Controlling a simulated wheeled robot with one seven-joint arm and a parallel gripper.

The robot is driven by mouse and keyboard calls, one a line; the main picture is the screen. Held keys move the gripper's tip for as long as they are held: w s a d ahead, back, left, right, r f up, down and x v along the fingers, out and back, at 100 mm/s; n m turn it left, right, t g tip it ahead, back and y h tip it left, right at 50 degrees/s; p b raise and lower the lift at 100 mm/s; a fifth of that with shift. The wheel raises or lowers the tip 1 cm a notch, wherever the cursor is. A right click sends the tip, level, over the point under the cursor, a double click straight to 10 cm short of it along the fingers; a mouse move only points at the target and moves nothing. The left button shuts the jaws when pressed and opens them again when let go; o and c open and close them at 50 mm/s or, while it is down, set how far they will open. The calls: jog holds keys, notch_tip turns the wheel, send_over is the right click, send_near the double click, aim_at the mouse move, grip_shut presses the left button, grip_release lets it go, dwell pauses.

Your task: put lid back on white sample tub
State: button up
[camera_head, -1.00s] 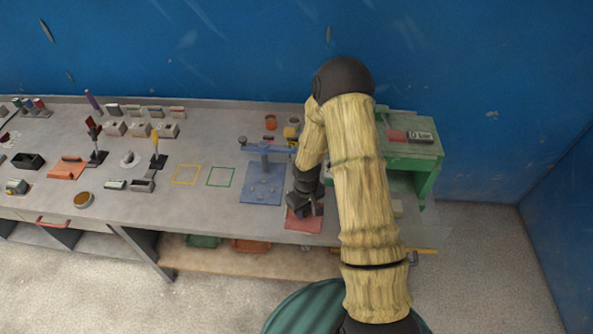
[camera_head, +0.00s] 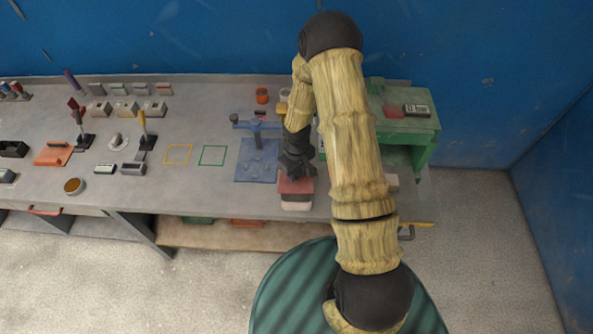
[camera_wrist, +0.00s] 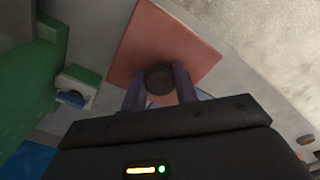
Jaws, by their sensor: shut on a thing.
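A flat, square red lid (camera_head: 297,185) with a dark round knob is held at the front right of the bench. In the wrist view the lid (camera_wrist: 190,48) fills the middle, and its knob sits between my two fingers. My gripper (camera_wrist: 160,88) is shut on that knob. In the head view a white body (camera_head: 296,205), apparently the white sample tub, shows just below the lid's front edge. The lid hides most of it, so I cannot tell whether the two touch.
A blue fixture (camera_head: 257,169) stands left of the lid. A green stand (camera_head: 405,122) with a small display is to the right. Green (camera_head: 212,155) and yellow (camera_head: 178,154) outlined squares lie empty on the bench. The bench's front edge is close to the tub.

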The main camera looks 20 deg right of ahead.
notch_tip(320, 180, down, 6)
jog(key=b, duration=0.4)
jog(key=shift+r, duration=0.1)
jog(key=shift+d, duration=0.1)
dwell(0.8)
jog(key=shift+b, duration=0.35)
dwell(0.8)
jog(key=shift+s, duration=0.15)
dwell(0.7)
jog(key=o, duration=1)
jog(key=shift+o, duration=0.7)
